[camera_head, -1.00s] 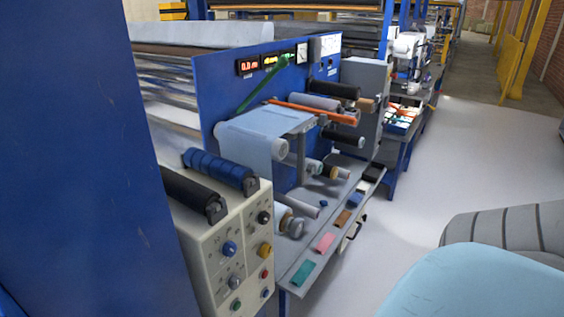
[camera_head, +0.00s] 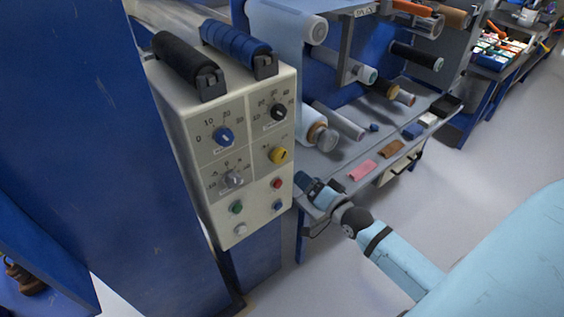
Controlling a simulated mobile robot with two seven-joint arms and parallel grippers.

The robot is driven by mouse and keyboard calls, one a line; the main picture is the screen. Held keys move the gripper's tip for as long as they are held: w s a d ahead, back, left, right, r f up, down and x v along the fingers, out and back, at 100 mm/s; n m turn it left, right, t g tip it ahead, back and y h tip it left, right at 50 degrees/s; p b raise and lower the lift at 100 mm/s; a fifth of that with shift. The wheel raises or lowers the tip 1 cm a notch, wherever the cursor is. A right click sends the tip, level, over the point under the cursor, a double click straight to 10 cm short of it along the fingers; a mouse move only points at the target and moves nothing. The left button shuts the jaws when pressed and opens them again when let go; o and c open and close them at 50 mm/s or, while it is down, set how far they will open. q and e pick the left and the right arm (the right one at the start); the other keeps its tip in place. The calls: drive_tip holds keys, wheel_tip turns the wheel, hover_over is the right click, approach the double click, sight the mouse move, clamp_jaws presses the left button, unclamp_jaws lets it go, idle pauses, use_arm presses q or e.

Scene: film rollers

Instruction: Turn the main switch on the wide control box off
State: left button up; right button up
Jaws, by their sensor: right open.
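The cream control box (camera_head: 245,230) stands left of centre with its front panel facing me. The panel carries a blue knob (camera_head: 223,136), a black knob (camera_head: 278,112), a grey knob (camera_head: 234,180) and a yellow rotary switch (camera_head: 279,155). The small labels are too blurred to read, so I cannot tell by name which one is the main switch. My right gripper (camera_head: 306,188) comes in from the right, open, by the lower right edge of the box. It appears apart from the knobs. My left gripper is not in view.
Green (camera_head: 236,207), red (camera_head: 277,184), blue and white buttons sit low on the panel. A black roller (camera_head: 180,55) and a blue roller (camera_head: 228,38) lie on top. A grey shelf (camera_head: 345,160) and film rollers stand behind my gripper. The floor at right is clear.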

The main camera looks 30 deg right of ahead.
sight(282, 159)
drive_tip(key=w, duration=0.7)
drive_tip(key=w+a, duration=0.1)
drive_tip(key=w, duration=0.3)
drive_tip(key=shift+w, duration=0.35)
drive_tip(key=shift+c, duration=0.3)
drive_tip(key=c, duration=0.9)
